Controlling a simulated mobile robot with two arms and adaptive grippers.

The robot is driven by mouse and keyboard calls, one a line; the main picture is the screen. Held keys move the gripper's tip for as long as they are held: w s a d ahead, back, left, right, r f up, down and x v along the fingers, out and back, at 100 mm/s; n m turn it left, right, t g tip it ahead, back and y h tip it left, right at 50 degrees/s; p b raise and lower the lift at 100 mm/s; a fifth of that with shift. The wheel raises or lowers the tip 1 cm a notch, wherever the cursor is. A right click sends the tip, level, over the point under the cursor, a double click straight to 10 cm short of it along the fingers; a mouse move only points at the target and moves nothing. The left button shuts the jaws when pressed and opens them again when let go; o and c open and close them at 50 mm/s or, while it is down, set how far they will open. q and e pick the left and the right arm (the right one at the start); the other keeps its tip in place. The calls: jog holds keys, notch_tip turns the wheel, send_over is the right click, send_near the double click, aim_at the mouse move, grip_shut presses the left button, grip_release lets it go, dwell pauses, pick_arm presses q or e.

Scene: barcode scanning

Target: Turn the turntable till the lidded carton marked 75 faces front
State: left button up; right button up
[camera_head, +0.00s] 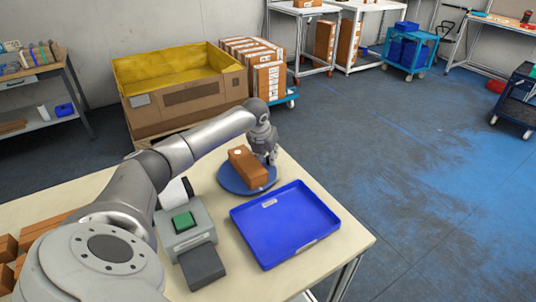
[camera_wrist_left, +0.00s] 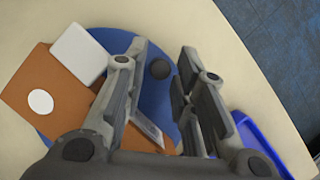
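A brown carton (camera_head: 247,167) lies on the round blue turntable (camera_head: 228,184) on the table. A white round spot shows on its top; no number can be read. In the left wrist view the carton (camera_wrist_left: 25,85) is at left with a white circle and a white patch, and more brown surface with a label is partly hidden behind the fingers. My left gripper (camera_head: 269,158) is at the carton's right end in the head view. In the wrist view its fingers (camera_wrist_left: 163,62) are apart, over the blue turntable (camera_wrist_left: 110,40), with a dark round knob (camera_wrist_left: 160,69) between their tips.
A blue tray (camera_head: 310,238) lies right of the turntable and shows in the wrist view (camera_wrist_left: 252,130). A grey device with a green top (camera_head: 183,221) stands left of the tray. Brown boxes (camera_head: 8,248) lie at the table's left. A large carton bin (camera_head: 190,108) stands behind.

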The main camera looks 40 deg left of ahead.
pick_arm(q)
jog(key=shift+w+f, duration=0.15)
jog(key=shift+f, duration=0.3)
grip_shut()
jog(key=shift+d, duration=0.1)
